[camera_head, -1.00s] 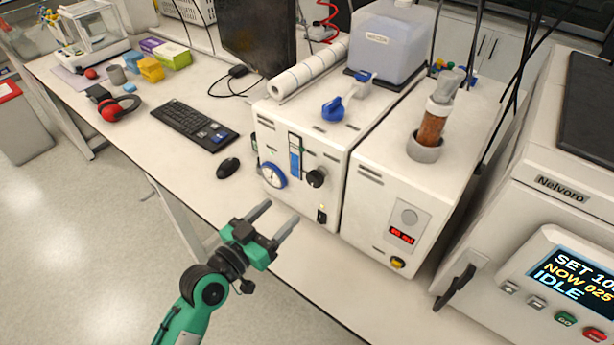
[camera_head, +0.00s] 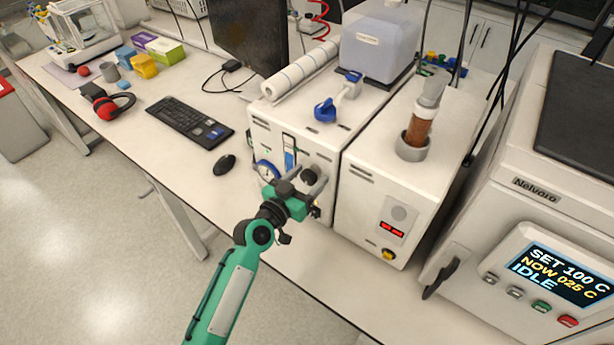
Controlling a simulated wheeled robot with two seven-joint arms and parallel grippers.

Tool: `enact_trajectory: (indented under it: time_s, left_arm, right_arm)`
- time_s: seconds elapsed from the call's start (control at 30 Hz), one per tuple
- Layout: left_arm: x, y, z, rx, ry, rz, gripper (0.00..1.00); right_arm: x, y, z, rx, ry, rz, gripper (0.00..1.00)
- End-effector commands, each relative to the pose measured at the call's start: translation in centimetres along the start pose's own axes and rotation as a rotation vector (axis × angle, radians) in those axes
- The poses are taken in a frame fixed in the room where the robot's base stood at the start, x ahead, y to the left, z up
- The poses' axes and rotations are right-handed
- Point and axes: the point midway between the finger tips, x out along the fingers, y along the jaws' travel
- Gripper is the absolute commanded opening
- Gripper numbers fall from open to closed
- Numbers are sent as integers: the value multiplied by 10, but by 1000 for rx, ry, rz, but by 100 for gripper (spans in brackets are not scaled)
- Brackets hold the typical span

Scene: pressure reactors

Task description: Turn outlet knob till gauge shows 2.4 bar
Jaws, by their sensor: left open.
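The white unit (camera_head: 262,130) carries a round blue-rimmed gauge (camera_head: 266,170) on its front, partly covered by my gripper. Its needle and reading are too small to tell. A vertical blue flow tube (camera_head: 290,152) is right of the gauge. The dark outlet knob (camera_head: 311,174) is on the same front, right of the tube. My green left gripper (camera_head: 302,180) is open, its fingers pointing at the front panel around the knob area. I cannot tell whether the fingers touch the knob. My right gripper is not in view.
A second white unit (camera_head: 360,205) with a red display stands directly right, and a Nelvoro machine (camera_head: 520,215) is further right. A mouse (camera_head: 224,164) and keyboard (camera_head: 188,122) lie left on the bench. The bench's front strip is mostly clear.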

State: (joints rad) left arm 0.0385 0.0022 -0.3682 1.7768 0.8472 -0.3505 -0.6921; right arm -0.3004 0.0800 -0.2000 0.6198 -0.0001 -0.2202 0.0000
Motion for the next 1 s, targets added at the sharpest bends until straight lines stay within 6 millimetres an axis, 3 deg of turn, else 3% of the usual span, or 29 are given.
enact_trajectory:
  time_s: [0.17, 0.4, 1.0]
  left_arm:
    - [0, 0, 0, -1, 0, 0, 61]
    - [0, 0, 0, -1, 0, 0, 17]
    - [0, 0, 0, -248, 2, 0, 17]
  right_arm:
    - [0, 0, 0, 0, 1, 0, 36]
    - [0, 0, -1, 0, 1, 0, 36]
    - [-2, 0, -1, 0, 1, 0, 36]
